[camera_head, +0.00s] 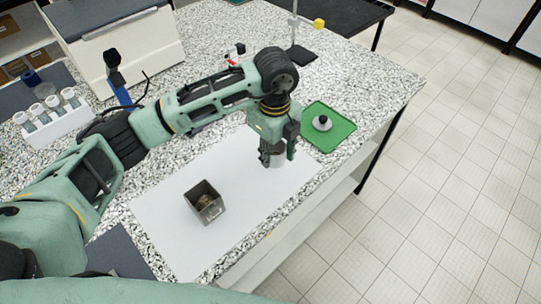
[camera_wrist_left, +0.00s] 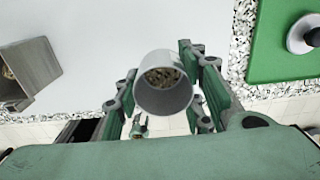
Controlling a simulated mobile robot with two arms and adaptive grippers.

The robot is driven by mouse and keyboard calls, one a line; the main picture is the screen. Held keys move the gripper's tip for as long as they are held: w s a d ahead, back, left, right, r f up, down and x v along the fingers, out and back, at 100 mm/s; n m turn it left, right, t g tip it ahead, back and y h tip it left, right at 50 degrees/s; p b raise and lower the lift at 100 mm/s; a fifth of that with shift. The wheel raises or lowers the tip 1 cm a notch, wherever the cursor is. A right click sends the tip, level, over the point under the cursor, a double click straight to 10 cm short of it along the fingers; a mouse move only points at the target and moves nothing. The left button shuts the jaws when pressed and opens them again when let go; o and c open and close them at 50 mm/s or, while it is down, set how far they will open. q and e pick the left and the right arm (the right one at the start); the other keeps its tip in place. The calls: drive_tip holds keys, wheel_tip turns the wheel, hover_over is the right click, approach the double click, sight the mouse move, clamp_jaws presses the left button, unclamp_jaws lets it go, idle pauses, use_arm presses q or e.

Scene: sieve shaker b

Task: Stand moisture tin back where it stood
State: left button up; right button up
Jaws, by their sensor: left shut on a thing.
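The moisture tin is a small grey metal cup; in the left wrist view the tin (camera_wrist_left: 164,92) shows brown granular material inside. My left gripper (camera_wrist_left: 165,95) is shut on it, with a finger on each side. In the head view the left gripper (camera_head: 277,150) points down above the white sheet's right part, and the tin (camera_head: 278,160) shows partly below the fingers. I cannot tell whether the tin touches the sheet.
A square grey metal box (camera_head: 205,203) with brown material stands on the white sheet (camera_head: 165,215). A green mat (camera_head: 338,134) bears a round lid with a black knob (camera_head: 322,123). A rack of white cups (camera_head: 52,120) stands at left. The sheet between box and gripper is clear.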

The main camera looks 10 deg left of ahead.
sight(271, 170)
use_arm(q)
drive_tip(key=shift+w+a+f, duration=0.15)
drive_tip(key=shift+a+f, duration=0.3)
wheel_tip(271, 170, down, 3)
drive_tip(key=shift+f+p, duration=0.1)
drive_tip(key=shift+p, duration=0.8)
drive_tip(key=shift+f, duration=0.25)
drive_tip(key=shift+f, duration=0.1)
drive_tip(key=shift+f, duration=0.15)
drive_tip(key=o, duration=0.9)
